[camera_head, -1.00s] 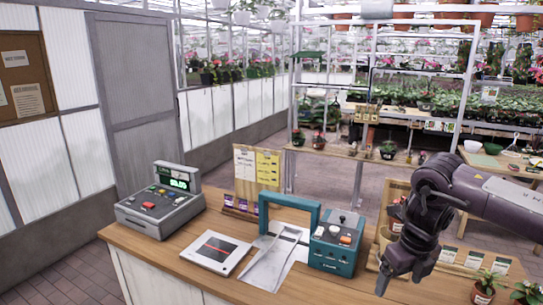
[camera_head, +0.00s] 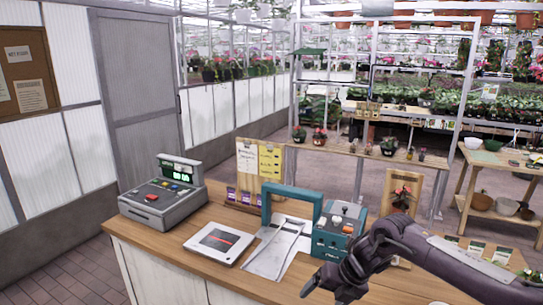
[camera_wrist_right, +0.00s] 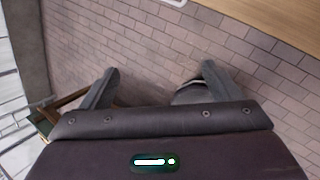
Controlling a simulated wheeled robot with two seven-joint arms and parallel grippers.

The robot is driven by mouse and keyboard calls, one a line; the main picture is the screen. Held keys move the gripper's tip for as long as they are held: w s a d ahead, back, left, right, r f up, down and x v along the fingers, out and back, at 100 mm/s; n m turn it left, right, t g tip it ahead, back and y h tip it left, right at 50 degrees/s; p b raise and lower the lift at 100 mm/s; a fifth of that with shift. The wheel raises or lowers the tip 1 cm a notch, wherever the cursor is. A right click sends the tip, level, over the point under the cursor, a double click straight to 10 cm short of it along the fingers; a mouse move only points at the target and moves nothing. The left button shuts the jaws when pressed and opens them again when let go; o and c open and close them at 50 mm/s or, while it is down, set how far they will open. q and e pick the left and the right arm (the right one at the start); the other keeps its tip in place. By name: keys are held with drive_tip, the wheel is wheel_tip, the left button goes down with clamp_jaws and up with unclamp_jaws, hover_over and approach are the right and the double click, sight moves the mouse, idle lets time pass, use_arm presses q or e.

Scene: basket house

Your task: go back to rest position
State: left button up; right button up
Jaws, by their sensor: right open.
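My right gripper (camera_head: 327,288) comes in from the right in the head view, low over the front right of the wooden counter (camera_head: 165,244). In the right wrist view the right gripper (camera_wrist_right: 158,80) has its two fingers wide apart, with nothing between them. Brick floor shows beyond the fingers. My left gripper is not in any view.
On the counter stand a grey cash register (camera_head: 162,196), a white tablet-like device (camera_head: 218,243), a metal tray (camera_head: 277,250) and a teal machine (camera_head: 338,230). A potting table (camera_head: 505,172) is at the right.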

drive_tip(key=a+f+m+t+y+b, duration=0.15)
drive_tip(key=a+f+m, duration=0.3)
drive_tip(key=f, duration=0.55)
drive_tip(key=a+f+m+t+y+b, duration=0.1)
drive_tip(key=a+f+m+y+b, duration=0.3)
drive_tip(key=f, duration=0.6)
drive_tip(key=s+d+f+m+h, duration=0.1)
drive_tip(key=s+d+f+m, duration=0.15)
drive_tip(key=f, duration=0.25)
drive_tip(key=s+d+f+m+t+h, duration=0.1)
drive_tip(key=s+f+m+h, duration=0.1)
drive_tip(key=f+m, duration=0.3)
drive_tip(key=s+d+f+m+h, duration=0.1)
drive_tip(key=s+f+m, duration=0.2)
drive_tip(key=f, duration=0.3)
drive_tip(key=s+d+f+m+g+h+b, duration=0.1)
drive_tip(key=s+d+f+m+h, duration=0.2)
drive_tip(key=s+f, duration=0.55)
drive_tip(key=s+d+f+m+g+b, duration=0.1)
drive_tip(key=s+d+f+m, duration=0.4)
drive_tip(key=s, duration=0.6)
drive_tip(key=s+d+f+m+g+h, duration=0.1)
drive_tip(key=s+d+f+m+h, duration=0.15)
drive_tip(key=s+f, duration=0.65)
drive_tip(key=s+d+f+m+g, duration=0.1)
drive_tip(key=s, duration=0.6)
drive_tip(key=s+d+f+m+g+h+b, duration=0.1)
drive_tip(key=s+d+f+m, duration=0.1)
drive_tip(key=s, duration=0.6)
drive_tip(key=shift+s+d+f, duration=0.15)
